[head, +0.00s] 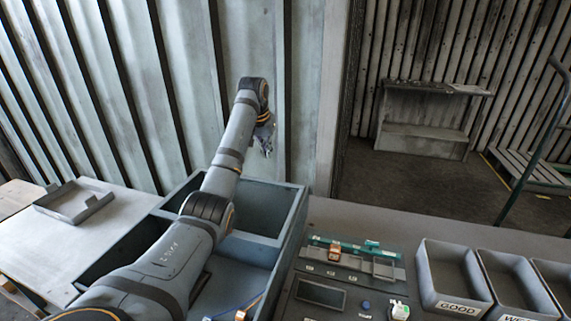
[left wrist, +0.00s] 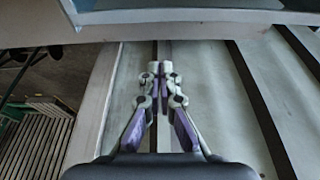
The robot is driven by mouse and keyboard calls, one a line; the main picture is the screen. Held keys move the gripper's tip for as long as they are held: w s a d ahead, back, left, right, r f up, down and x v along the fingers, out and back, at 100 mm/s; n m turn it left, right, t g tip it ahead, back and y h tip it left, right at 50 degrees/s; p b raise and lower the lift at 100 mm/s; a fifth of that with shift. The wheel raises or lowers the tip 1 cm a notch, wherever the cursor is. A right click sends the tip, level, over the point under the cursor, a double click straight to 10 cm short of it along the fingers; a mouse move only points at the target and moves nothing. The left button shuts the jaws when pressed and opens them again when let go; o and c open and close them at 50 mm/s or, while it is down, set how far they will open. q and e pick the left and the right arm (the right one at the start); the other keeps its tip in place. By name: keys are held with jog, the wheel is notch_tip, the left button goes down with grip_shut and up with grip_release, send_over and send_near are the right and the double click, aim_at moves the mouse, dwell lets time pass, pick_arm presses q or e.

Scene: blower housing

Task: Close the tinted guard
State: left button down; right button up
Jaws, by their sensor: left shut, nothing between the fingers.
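A teal, see-through-looking strip (head: 345,245) lies along the back of a small fixture on the bench. It may be the tinted guard, but it is too small to tell whether it stands open or shut. My left gripper (head: 266,146) is high above the back of the blue-grey bin, in front of the corrugated wall. It is well apart from the strip, to its upper left. In the left wrist view the gripper (left wrist: 160,66) has its fingertips together with nothing between them. My right gripper is not in view.
The blue-grey divided bin (head: 293,215) stands left of the fixture. A dark panel (head: 320,294) lies in front of the fixture. Grey trays, one labelled GOOD (head: 457,307), stand at right. A shallow tray (head: 72,203) lies on the left table.

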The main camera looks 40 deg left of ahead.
pick_arm(q)
jog(key=p+x, duration=0.2)
jog(key=x, duration=0.7)
jog(key=s, duration=0.2)
jog(key=s+d+p, duration=0.1)
jog(key=s, duration=0.1)
jog(key=shift+f, duration=0.2)
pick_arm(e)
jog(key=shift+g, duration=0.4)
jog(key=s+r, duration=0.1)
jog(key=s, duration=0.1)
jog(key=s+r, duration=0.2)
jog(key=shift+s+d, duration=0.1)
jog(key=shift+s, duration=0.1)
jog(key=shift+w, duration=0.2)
